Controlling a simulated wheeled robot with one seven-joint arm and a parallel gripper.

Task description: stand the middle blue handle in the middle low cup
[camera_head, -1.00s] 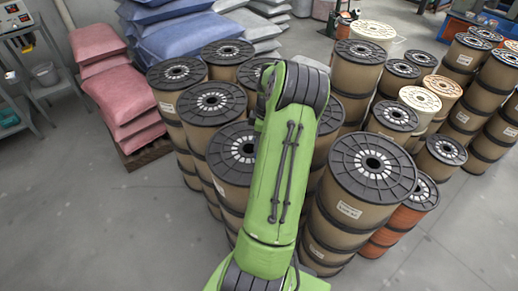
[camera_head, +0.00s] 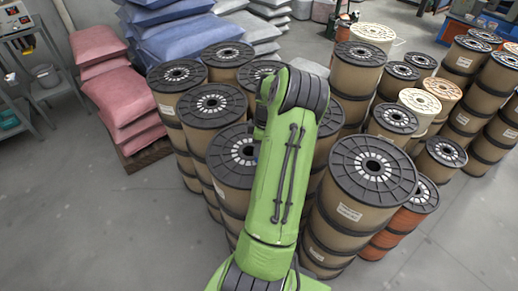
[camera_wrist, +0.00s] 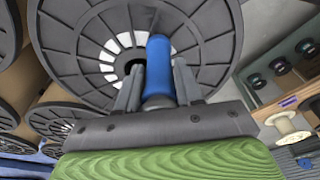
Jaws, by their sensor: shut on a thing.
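In the wrist view, my gripper (camera_wrist: 157,80) is shut on a blue handle (camera_wrist: 158,58). The handle has a rounded blue grip and a dark lower part between the two grey fingers. Behind it is the round, slotted dark flange of a large spool (camera_wrist: 85,45), with a dark centre hole partly hidden by the handle and fingers. I cannot tell how far the handle is from that flange. My gripper is hidden in the head view behind my green arm. I cannot make out the low cups or other blue handles.
Tall stacks of brown spools with black flanges (camera_head: 372,170) stand close around my arm. At the wrist view's right, a wooden rack (camera_wrist: 285,95) holds small spools, near a cream spool (camera_wrist: 285,125). Stacked pink sacks (camera_head: 120,105) stand left; open floor (camera_head: 70,210) lies front left.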

